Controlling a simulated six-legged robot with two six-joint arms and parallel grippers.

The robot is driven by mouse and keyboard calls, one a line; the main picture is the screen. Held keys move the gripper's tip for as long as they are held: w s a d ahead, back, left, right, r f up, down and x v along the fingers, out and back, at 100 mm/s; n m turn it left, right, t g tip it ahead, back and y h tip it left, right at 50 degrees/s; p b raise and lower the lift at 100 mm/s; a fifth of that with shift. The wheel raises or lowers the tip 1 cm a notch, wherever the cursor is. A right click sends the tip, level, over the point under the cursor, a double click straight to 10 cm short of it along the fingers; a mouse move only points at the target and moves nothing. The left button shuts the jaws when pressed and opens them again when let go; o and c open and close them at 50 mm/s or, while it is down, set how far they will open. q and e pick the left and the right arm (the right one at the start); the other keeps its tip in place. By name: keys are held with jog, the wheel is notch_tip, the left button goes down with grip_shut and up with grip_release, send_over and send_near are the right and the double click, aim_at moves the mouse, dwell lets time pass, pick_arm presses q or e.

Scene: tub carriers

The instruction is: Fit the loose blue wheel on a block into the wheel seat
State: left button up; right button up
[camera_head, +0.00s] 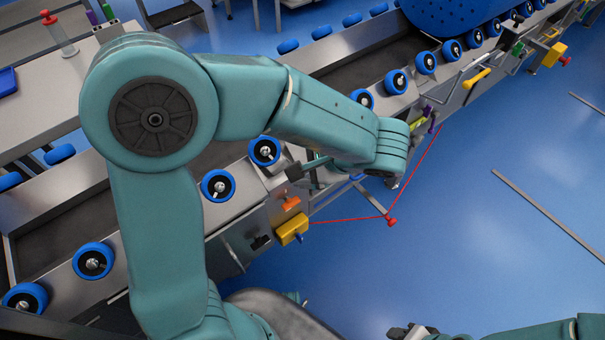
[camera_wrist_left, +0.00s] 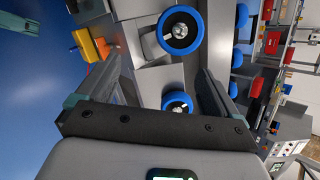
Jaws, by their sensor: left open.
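Blue wheels with metal hubs stand in a row along the carrier's near edge, among them one (camera_head: 264,151) close to my left gripper (camera_head: 304,172) and one (camera_head: 218,186) further down-left. I cannot tell which wheel is the loose one, and no empty wheel seat is clear. My left gripper is open and empty, beside the row. In the left wrist view, one wheel (camera_wrist_left: 180,30) lies beyond the spread fingers (camera_wrist_left: 155,90) and another (camera_wrist_left: 177,102) shows between them, partly hidden by the palm. My right gripper (camera_head: 410,332) is cut off at the bottom edge.
A yellow block (camera_head: 292,229) and an orange handle (camera_head: 290,203) stick out from the carrier's side. A red cord (camera_head: 345,219) hangs beside them. A large blue tub (camera_head: 450,12) sits at the top right. The blue floor (camera_head: 480,240) is mostly open.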

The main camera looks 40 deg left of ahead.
pick_arm(q)
jog(key=s+d+f+n+h, duration=0.3)
jog(key=d+f+h, duration=0.1)
jog(key=f, duration=0.6)
jog(key=s+d+f+n+h, duration=0.3)
jog(key=s+d+f+h, duration=0.1)
jog(key=f, duration=0.7)
jog(key=s+d+f+n+h, duration=0.2)
jog(key=s+d+f+h, duration=0.1)
jog(key=f, duration=0.7)
jog(key=shift+s+d+f+n+h, duration=0.2)
jog(key=shift+d+n+h, duration=0.2)
jog(key=shift+d+h, duration=0.5)
jog(key=shift+w, duration=0.1)
